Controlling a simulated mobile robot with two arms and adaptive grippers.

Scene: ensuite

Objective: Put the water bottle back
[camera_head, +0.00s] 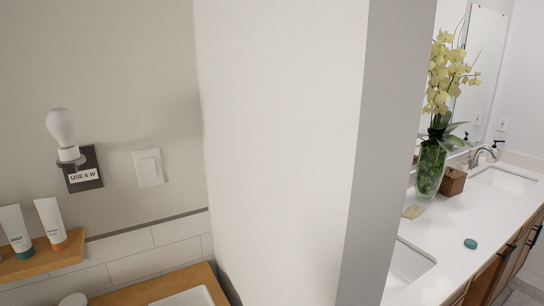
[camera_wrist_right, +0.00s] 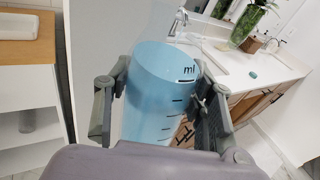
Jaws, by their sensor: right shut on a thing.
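The water bottle (camera_wrist_right: 152,118) is a light blue, see-through cylinder with dark level marks and "ml" printed near its rim. It shows only in the right wrist view. My right gripper (camera_wrist_right: 162,84) is shut on it, with one finger on each side of its upper part. The bottle's lower end is hidden behind the gripper body. Neither gripper nor the bottle shows in the head view. My left gripper is in neither view.
A wall end (camera_head: 285,140) stands close in the middle. At right is a white counter (camera_head: 455,235) with sinks, a flower vase (camera_head: 431,170) and a brown box (camera_head: 453,181). At left, a wooden shelf (camera_head: 40,262) holds tubes. A white shelf unit (camera_wrist_right: 28,75) stands left in the wrist view.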

